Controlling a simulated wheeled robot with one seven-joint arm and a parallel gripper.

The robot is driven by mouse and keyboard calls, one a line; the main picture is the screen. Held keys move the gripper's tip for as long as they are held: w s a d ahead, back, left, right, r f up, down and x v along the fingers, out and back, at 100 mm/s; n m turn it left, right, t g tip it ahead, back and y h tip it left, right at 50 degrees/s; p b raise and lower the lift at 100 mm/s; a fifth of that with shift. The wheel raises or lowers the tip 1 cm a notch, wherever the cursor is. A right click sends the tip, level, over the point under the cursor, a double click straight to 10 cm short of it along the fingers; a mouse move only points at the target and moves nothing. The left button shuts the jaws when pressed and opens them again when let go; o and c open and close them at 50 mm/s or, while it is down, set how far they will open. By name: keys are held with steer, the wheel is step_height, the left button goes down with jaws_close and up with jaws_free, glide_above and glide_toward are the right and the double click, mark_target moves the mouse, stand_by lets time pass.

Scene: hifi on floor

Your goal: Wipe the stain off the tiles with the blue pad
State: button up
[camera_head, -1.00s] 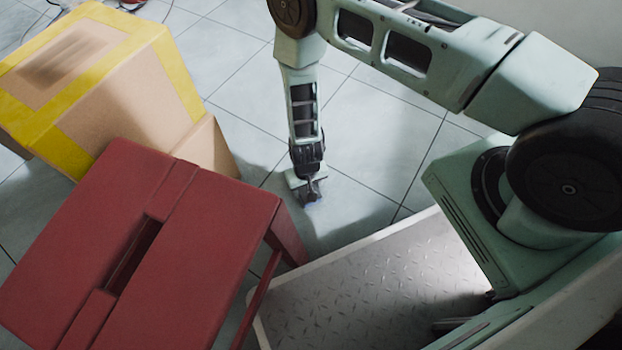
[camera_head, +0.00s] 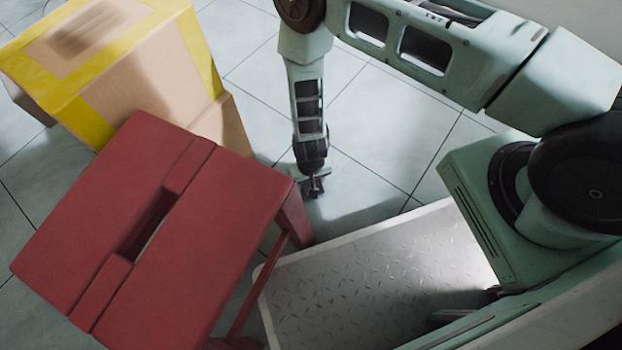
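My gripper (camera_head: 315,187) points straight down at the end of my arm, low over the grey tiles (camera_head: 385,140), just right of the red stool's right corner. The gap between its fingers is too small and dark to read, so I cannot tell whether it is open or shut. I cannot make out the blue pad in this frame. No stain shows clearly on the visible tiles; the floor around the gripper is partly in shadow, and parts are hidden by the stool, box and arm.
A red stool (camera_head: 215,215) with a slot in its top stands close left of the gripper. A cardboard box (camera_head: 150,75) with yellow tape is behind it. A metal tread-plate platform (camera_head: 375,285) with a pale rim lies in front. Open tiles lie behind and right of the gripper.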

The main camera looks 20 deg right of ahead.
steer(key=shift+r+p, duration=2.55)
steer(key=shift+r, duration=0.5)
steer(key=shift+r+p, duration=1.25)
steer(key=shift+r, duration=0.25)
